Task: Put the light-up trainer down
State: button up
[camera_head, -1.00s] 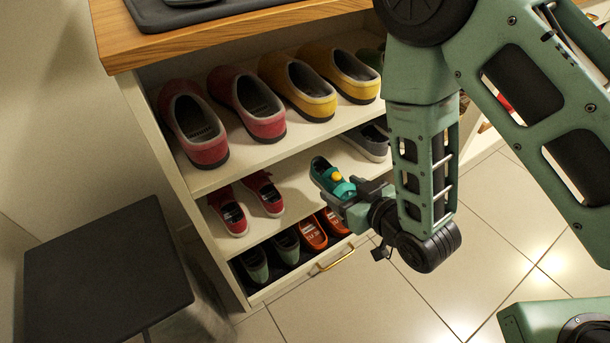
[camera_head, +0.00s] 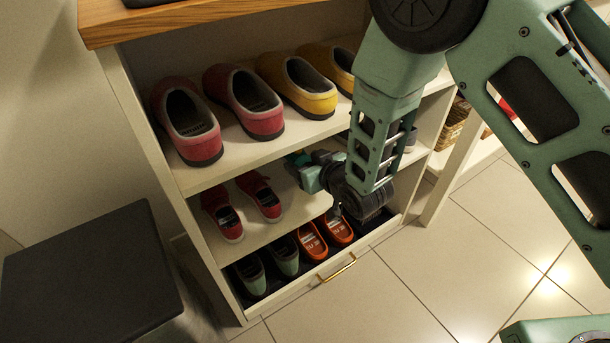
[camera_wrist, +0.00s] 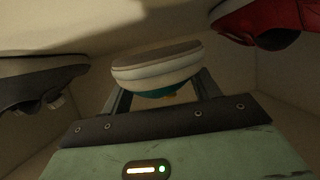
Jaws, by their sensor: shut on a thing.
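The light-up trainer shows in the wrist view as a pale, thick sole (camera_wrist: 157,65) with a bit of teal under it. My gripper (camera_wrist: 162,92) is shut on it, one finger on each side. In the head view only a small teal part of the trainer (camera_head: 299,157) shows; my gripper (camera_head: 308,172) and wrist hide the rest. My gripper reaches into the middle shelf (camera_head: 255,232) of the cubby, right of a pair of red sneakers (camera_head: 261,197). I cannot tell whether the trainer touches the shelf.
A grey shoe (camera_head: 411,139) is on the right of the middle shelf; a dark grey shoe (camera_wrist: 38,82) and a red shoe (camera_wrist: 265,20) flank the trainer in the wrist view. Red and yellow clogs (camera_head: 298,87) stand above. Green and orange shoes (camera_head: 311,241) fill the low drawer.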

notch_tip(320, 180, down, 4)
jog(key=shift+r+b, duration=0.1)
jog(key=shift+b, duration=0.7)
jog(key=shift+w+a, duration=0.15)
jog(key=o, duration=1)
